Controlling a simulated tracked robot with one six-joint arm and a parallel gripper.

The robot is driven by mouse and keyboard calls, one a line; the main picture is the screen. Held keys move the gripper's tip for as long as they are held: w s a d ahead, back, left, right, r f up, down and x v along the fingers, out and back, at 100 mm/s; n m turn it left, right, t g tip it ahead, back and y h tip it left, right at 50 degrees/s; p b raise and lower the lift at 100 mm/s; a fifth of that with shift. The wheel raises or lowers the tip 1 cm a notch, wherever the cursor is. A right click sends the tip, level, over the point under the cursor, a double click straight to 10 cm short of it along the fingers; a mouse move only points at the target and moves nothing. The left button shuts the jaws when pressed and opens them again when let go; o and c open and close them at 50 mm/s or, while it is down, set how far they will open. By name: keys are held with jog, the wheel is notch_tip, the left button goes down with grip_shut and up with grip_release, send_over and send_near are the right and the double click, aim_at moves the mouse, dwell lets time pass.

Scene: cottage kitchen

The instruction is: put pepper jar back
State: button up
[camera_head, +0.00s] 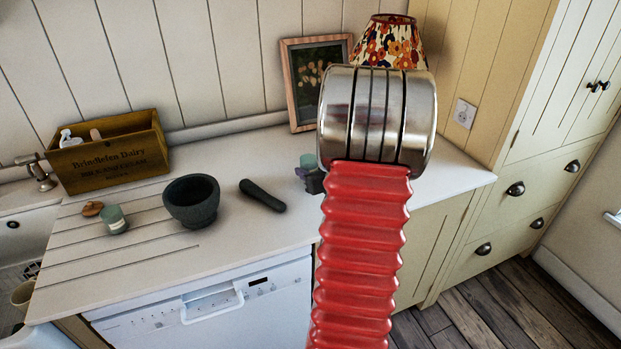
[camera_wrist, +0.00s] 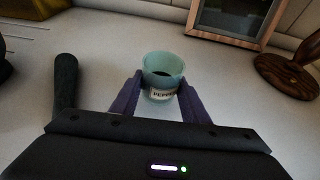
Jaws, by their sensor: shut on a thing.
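The pepper jar (camera_wrist: 163,76) is a pale green glass jar with a label reading "PEPPE", its end hidden. In the wrist view it stands upright and open at the top, with something dark inside. My gripper (camera_wrist: 160,98) is shut on it, one purple finger on each side. In the head view the jar (camera_head: 307,160) shows only in part beside my gripper (camera_head: 312,180), because my arm covers much of that area. I cannot tell whether the jar touches the counter.
On the counter (camera_head: 240,240) stand a dark mortar (camera_head: 191,201), its pestle (camera_head: 262,195), another green jar (camera_head: 114,220) with a wooden lid (camera_head: 93,208) beside it, and a wooden crate (camera_head: 110,153). A picture frame (camera_head: 303,85) and floral lamp (camera_head: 390,42) stand behind my gripper.

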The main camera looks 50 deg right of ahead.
jog(key=shift+f, duration=1.4)
jog(key=o, duration=1.1)
jog(key=shift+f, duration=0.1)
jog(key=shift+s+a+r, duration=0.2)
jog(key=shift+s+r, duration=0.15)
jog(key=shift+s, duration=0.15)
jog(key=v, duration=1.1)
jog(key=shift+f, duration=0.15)
jog(key=shift+w+a, duration=0.1)
jog(key=shift+w, duration=0.05)
